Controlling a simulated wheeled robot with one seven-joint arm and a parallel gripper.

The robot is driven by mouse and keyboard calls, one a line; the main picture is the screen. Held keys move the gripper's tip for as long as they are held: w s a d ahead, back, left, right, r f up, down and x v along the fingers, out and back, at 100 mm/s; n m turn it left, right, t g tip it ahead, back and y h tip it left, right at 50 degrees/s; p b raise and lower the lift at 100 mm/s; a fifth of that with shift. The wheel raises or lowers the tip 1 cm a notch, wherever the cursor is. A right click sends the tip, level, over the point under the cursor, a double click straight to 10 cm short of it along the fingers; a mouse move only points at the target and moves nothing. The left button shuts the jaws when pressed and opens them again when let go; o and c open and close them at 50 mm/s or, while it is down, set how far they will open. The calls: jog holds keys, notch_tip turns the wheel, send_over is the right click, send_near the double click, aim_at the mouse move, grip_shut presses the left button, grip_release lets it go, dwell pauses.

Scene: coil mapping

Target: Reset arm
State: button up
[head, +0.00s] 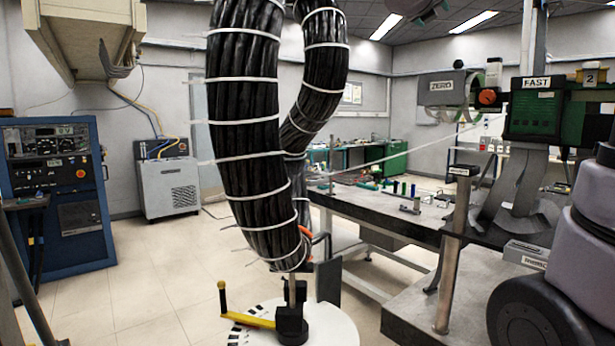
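My gripper is not in view, so I cannot see what it holds. Grey and black rounded arm links show at the lower right edge and look like my own. A yellow crank handle (250,319) with an upright grip at its left end sits over a white round dial (325,330) with black marks, at the bottom middle. A black post base (292,325) stands on the dial at the crank's right end. Thick black cable bundles (246,130) tied with white bands hang down just above it.
A grey workbench (385,213) with small parts stands right of the cables. A green winding unit marked FAST (536,84) and a ZERO box (441,86) are at the right. A blue control cabinet (62,225) is at the left. The tiled floor (150,275) there is clear.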

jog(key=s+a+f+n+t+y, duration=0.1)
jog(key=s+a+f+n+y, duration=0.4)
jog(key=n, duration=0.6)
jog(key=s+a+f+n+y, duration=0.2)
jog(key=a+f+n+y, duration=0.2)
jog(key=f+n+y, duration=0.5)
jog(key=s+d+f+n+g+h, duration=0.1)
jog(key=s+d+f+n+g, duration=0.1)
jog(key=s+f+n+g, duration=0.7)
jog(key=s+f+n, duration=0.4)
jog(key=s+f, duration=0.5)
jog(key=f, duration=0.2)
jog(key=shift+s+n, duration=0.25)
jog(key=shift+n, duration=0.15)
